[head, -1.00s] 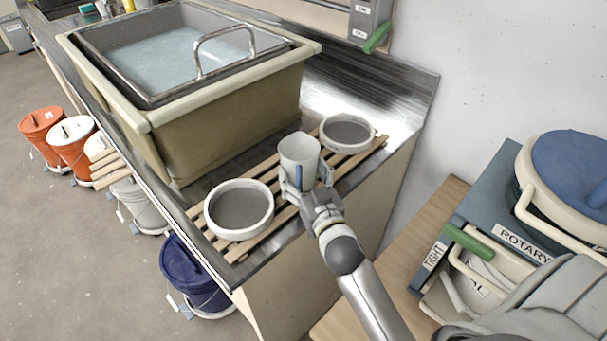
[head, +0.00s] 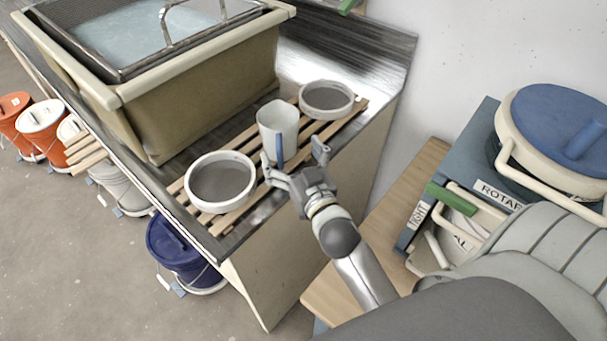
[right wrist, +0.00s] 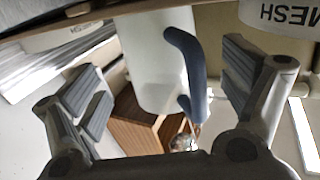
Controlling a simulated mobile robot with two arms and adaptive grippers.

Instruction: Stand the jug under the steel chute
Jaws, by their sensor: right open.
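The jug (head: 277,120), white with a blue handle (head: 280,150), stands upright on a slatted wooden rack (head: 236,222) at the end of the steel counter, between two round mesh sieves. My right gripper (head: 295,158) is open and empty on the near side of the jug. In the right wrist view the jug (right wrist: 150,62) and its dark blue handle (right wrist: 187,70) show between the spread fingers (right wrist: 162,92), apart from both. I cannot make out the steel chute in these views. My left gripper is not in view.
One sieve (head: 220,182) is left of the jug, the other (head: 327,100) behind it to the right. A large tub (head: 200,105) stands on the counter. A blue bucket (head: 180,250) is on the floor. A blue-lidded container (head: 555,125) and labelled boxes are at the right.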

